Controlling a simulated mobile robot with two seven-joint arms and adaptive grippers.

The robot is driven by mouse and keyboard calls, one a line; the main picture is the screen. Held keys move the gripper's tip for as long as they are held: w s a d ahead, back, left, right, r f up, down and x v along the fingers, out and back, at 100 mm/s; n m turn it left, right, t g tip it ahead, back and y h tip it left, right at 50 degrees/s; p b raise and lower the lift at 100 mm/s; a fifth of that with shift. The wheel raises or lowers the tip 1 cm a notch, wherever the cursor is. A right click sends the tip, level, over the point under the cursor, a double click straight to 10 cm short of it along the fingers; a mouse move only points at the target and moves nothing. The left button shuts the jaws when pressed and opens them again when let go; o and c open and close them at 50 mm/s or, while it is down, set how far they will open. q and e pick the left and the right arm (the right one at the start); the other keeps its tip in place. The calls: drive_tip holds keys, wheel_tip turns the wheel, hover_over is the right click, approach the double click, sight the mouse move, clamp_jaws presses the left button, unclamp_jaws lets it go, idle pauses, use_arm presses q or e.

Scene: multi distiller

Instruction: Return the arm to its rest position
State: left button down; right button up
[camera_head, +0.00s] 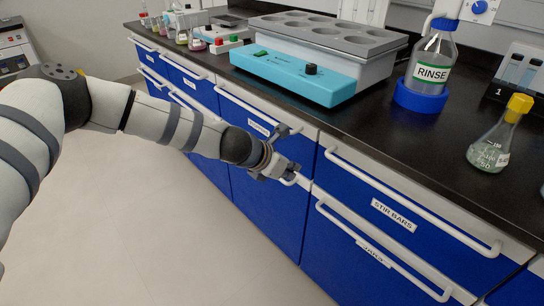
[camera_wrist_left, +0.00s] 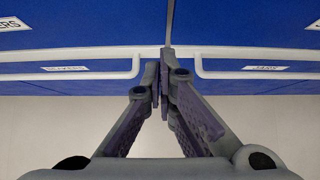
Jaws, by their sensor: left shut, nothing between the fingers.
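My left arm (camera_head: 160,118) comes in from the left in the head view and reaches across the front of the blue cabinets. My left gripper (camera_head: 285,172) is in front of the drawer fronts, below the counter edge. In the left wrist view the gripper (camera_wrist_left: 165,84) has its two fingers together with nothing between them. The fingertips appear close to the seam between two drawers, between the ends of two white handles (camera_wrist_left: 85,74). I cannot tell whether they touch anything. My right gripper is not in view.
Blue drawers with protruding white bar handles (camera_head: 410,205) line the front. The black counter (camera_head: 395,135) holds a turquoise-fronted heating bath (camera_head: 292,76), a RINSE bottle (camera_head: 431,72) and a yellow-capped flask (camera_head: 492,150). The floor (camera_head: 130,235) at left is clear.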

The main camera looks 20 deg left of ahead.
use_arm(q)
drive_tip(key=w+r+p+v, duration=0.1)
drive_tip(key=p+v, duration=0.1)
drive_tip(key=v, duration=0.6)
drive_tip(key=s+d+f+m+g, duration=0.3)
drive_tip(key=s+f+m, duration=0.4)
drive_tip(key=s, duration=0.4)
drive_tip(key=s+d+f+m+g, duration=0.2)
drive_tip(key=s+d+f+m, duration=0.2)
drive_tip(key=s+f+m, duration=0.55)
drive_tip(key=s+a+m+g+y+p, duration=0.1)
drive_tip(key=s+a+m+g, duration=0.1)
drive_tip(key=s+m, duration=0.5)
drive_tip(key=s+a+m+g+y, duration=0.2)
drive_tip(key=s+a+m, duration=0.3)
drive_tip(key=s, duration=1.5)
drive_tip(key=shift+a+r+m+g+y+p, duration=0.15)
drive_tip(key=shift+a+m+g+y+p, duration=0.2)
drive_tip(key=shift+m+g, duration=0.7)
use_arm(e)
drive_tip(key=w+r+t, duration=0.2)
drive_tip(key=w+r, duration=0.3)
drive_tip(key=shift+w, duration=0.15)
